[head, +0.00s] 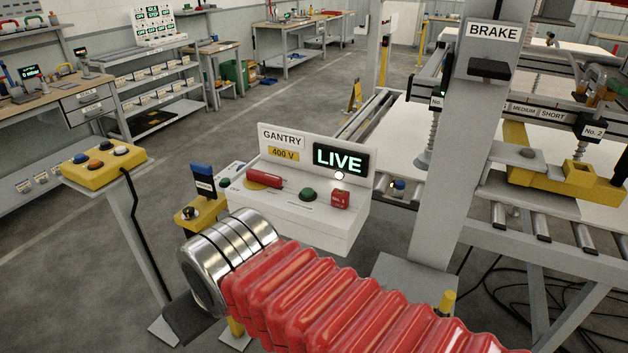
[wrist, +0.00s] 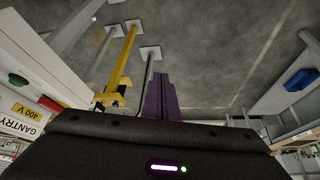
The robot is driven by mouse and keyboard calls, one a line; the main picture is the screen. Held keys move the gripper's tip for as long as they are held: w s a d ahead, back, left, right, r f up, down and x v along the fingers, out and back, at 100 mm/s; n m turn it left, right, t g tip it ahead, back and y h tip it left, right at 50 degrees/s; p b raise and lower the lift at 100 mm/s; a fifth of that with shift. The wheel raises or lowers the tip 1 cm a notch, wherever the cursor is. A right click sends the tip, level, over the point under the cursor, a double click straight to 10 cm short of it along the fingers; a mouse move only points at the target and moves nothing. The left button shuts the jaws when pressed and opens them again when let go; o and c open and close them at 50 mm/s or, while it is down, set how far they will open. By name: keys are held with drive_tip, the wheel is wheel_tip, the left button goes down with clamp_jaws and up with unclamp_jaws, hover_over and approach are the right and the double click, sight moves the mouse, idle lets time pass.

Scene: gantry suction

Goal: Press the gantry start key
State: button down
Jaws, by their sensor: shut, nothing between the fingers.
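The gantry console (head: 310,227) stands in the middle of the head view. Its sign reads GANTRY, 400 V, and its lit display (head: 341,159) reads LIVE. I cannot read which is the start key. In the wrist view the console (wrist: 40,65) is at the left, upside down, with a green button (wrist: 18,79). My gripper (wrist: 160,97) shows purple fingers, shut and empty, pointing at the floor, apart from the console.
A yellow button box (head: 103,168) on a post stands at the left. A yellow stand (head: 190,216) with a blue-topped part is beside the console. A grey column (head: 444,150) marked BRAKE and a roller frame stand at the right. Cables lie on the floor; open floor lies behind.

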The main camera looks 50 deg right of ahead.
idle(0.3)
wheel_tip(320, 180, up, 10)
drive_tip(key=r+n+g, duration=0.1)
drive_tip(key=n+g, duration=0.1)
drive_tip(key=n, duration=0.1)
hover_over(308, 191)
drive_tip(key=s, duration=0.5)
drive_tip(key=shift+w+d+f+y, duration=0.15)
drive_tip(key=shift+d+f+y, duration=0.1)
drive_tip(key=shift+d+y, duration=0.2)
drive_tip(key=x, duration=1.3)
drive_tip(key=shift+s+d, duration=0.1)
drive_tip(key=shift+s, duration=0.2)
drive_tip(key=shift+f, duration=0.6)
